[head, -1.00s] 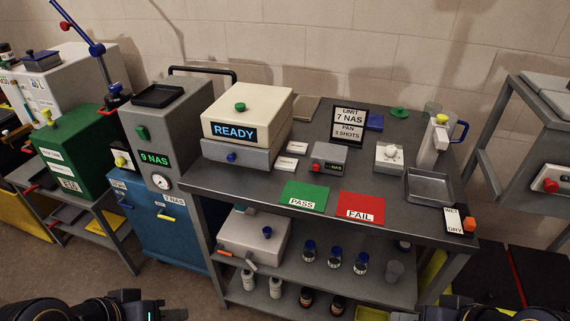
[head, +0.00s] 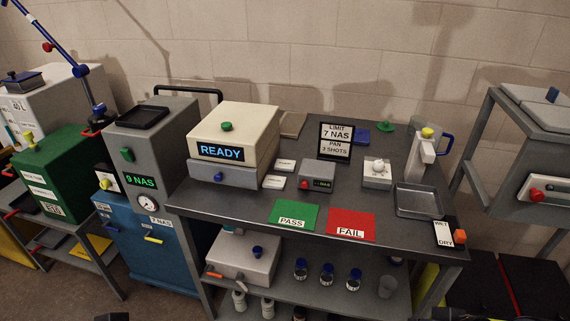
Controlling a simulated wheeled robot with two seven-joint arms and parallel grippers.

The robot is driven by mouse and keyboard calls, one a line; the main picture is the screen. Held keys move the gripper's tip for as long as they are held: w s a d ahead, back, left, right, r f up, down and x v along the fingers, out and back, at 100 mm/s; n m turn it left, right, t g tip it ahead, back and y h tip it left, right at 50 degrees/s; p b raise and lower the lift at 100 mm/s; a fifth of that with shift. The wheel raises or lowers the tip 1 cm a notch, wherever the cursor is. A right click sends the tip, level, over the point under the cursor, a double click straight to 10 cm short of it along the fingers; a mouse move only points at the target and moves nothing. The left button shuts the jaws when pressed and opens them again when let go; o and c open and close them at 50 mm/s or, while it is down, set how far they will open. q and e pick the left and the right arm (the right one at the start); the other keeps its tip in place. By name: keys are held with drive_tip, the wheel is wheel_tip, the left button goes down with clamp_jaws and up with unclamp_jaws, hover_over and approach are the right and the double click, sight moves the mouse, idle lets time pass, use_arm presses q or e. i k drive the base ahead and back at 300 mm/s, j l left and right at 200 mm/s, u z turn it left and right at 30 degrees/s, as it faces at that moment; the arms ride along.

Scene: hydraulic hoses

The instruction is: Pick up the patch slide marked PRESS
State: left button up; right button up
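Two small white slides with dark print lie on the grey bench beside the cream READY unit. One white slide (head: 285,165) lies farther back. The other white slide (head: 274,182) lies nearer the front. Their print is too small to read, so I cannot tell which one is marked PRESS. Only dark slivers, probably of my own arms, show at the bottom edge. The fingers of both grippers are out of view, and neither gripper is near the slides.
The READY unit (head: 236,140) stands left of the slides. A small grey meter (head: 317,172) stands to their right. The green PASS mat (head: 295,213) and red FAIL mat (head: 352,222) lie in front.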

sight(276, 182)
drive_tip(key=i+j+u, duration=0.15)
drive_tip(key=i+j, duration=0.15)
drive_tip(key=i+j+u, duration=0.15)
drive_tip(key=i+j, duration=0.15)
drive_tip(key=i, duration=0.15)
drive_tip(key=i+j+u, duration=0.15)
drive_tip(key=i, duration=0.25)
drive_tip(key=j, duration=0.1)
